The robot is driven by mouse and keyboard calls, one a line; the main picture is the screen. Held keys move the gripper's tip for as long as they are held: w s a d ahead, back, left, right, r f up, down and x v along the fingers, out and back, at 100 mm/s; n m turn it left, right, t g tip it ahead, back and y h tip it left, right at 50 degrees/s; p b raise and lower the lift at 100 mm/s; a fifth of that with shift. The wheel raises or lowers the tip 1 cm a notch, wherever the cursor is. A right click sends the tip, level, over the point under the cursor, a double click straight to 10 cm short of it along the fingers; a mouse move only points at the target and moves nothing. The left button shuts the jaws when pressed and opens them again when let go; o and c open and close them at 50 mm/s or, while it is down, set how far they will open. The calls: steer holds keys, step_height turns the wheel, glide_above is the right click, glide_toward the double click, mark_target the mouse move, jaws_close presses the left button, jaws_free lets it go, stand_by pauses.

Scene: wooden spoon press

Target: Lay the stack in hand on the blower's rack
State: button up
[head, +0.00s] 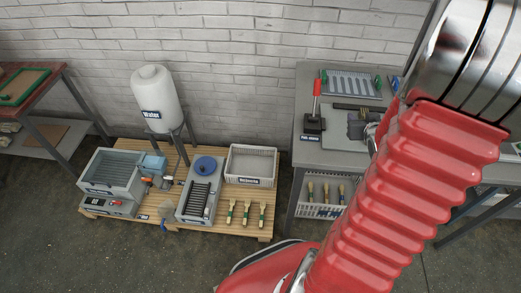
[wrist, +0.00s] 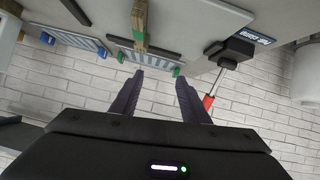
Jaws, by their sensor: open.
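My gripper (wrist: 161,74) is open in the wrist view, with its two dark fingers apart and nothing between them. A wooden stack with a green band (wrist: 139,28) lies beyond the fingertips, roughly in line with the left finger. It is not held. In the head view my arm hides most of the gripper. A dark slotted rack (head: 197,198) sits on a grey unit with a blue round cap on the pallet. I cannot tell which is the blower's rack.
A press with a red handle (head: 316,97) stands on the grey table (head: 312,153). The pallet (head: 170,223) holds a white tray (head: 251,163), grey machines, a white water tank (head: 155,98) and several banded wooden pieces (head: 247,212). A basket (head: 318,211) is under the table.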

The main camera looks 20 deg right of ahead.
steer(key=w+a+r+n+g+y, duration=0.1)
steer(key=a+r, duration=0.4)
steer(key=a, duration=0.5)
steer(key=w+a+r+n+g+y, duration=0.1)
steer(key=a+r, duration=0.5)
steer(key=a, duration=0.4)
steer(key=s+a+r+n+g+y, duration=0.1)
steer(key=s+a+r+y, duration=0.1)
steer(key=s+a, duration=0.4)
steer(key=s+a+r+n+g+y, duration=0.1)
steer(key=s+a, duration=0.5)
steer(key=a, duration=0.8)
steer(key=shift+r+n+y, duration=0.5)
steer(key=shift+r+y, duration=0.05)
steer(key=shift+y, duration=0.25)
steer(key=shift+o, duration=0.4)
